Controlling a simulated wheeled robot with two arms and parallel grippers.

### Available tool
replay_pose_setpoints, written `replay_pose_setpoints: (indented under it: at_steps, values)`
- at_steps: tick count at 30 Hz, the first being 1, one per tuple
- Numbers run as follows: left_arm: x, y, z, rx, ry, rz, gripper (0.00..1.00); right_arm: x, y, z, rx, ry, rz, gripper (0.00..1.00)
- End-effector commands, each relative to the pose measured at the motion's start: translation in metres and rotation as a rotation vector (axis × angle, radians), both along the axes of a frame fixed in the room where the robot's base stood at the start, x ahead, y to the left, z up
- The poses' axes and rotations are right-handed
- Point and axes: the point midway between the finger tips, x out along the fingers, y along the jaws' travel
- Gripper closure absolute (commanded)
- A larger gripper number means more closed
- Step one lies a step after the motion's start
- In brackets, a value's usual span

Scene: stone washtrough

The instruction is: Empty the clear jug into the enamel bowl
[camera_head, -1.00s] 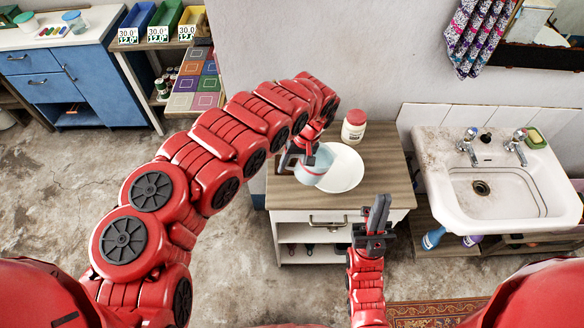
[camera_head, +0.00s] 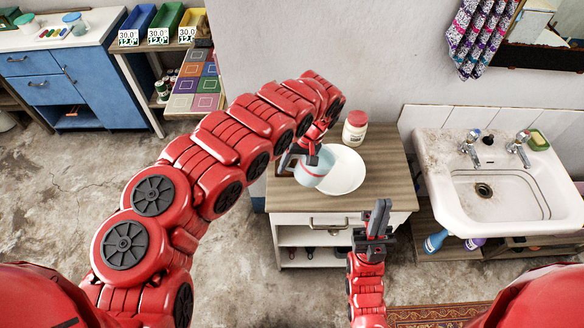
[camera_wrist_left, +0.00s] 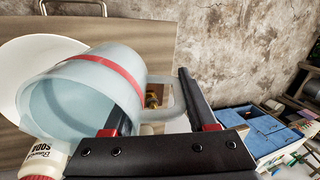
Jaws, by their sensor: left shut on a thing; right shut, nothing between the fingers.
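The clear jug (camera_head: 315,167), pale blue with a red band, is tilted over the left side of the white bowl (camera_head: 345,172) on the small cabinet. In the left wrist view the jug (camera_wrist_left: 85,98) lies nearly on its side, its mouth toward the bowl (camera_wrist_left: 38,58). No stream of liquid shows, and the jug's contents cannot be made out. My left gripper (camera_head: 298,160) is shut on the jug's handle, which shows between its fingers in the left wrist view (camera_wrist_left: 172,105). My right gripper (camera_head: 379,215) is shut and empty in front of the cabinet.
A white jar with a red lid (camera_head: 355,127) stands behind the bowl; it also shows in the left wrist view (camera_wrist_left: 45,160). The wooden cabinet top (camera_head: 385,180) is clear at its right. A stained sink (camera_head: 480,190) stands to the right.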

Motion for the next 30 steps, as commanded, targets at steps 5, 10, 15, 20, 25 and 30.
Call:
replay_pose_setpoints:
  at_steps: [5, 10, 15, 20, 25, 30]
  values:
    - [0.001, -0.002, -0.001, 0.016, -0.001, -0.002, 1.00, 0.000, 0.000, -0.011, 0.000, 0.000, 0.000, 1.00]
    - [0.001, -0.002, 0.001, 0.035, 0.003, -0.001, 1.00, 0.000, 0.000, -0.019, 0.000, 0.000, 0.000, 1.00]
    - [0.002, -0.003, 0.003, 0.051, 0.004, -0.001, 1.00, 0.000, 0.000, -0.027, 0.000, 0.000, 0.000, 1.00]
    - [0.000, -0.003, 0.004, 0.070, 0.008, 0.001, 1.00, 0.000, 0.000, -0.035, 0.000, 0.000, 0.000, 1.00]
    - [0.001, -0.003, 0.005, 0.084, 0.010, -0.002, 1.00, 0.000, 0.000, -0.043, 0.000, 0.000, 0.000, 1.00]
    - [0.001, -0.003, 0.006, 0.098, 0.014, -0.002, 1.00, 0.000, 0.000, -0.051, 0.000, 0.000, 0.000, 1.00]
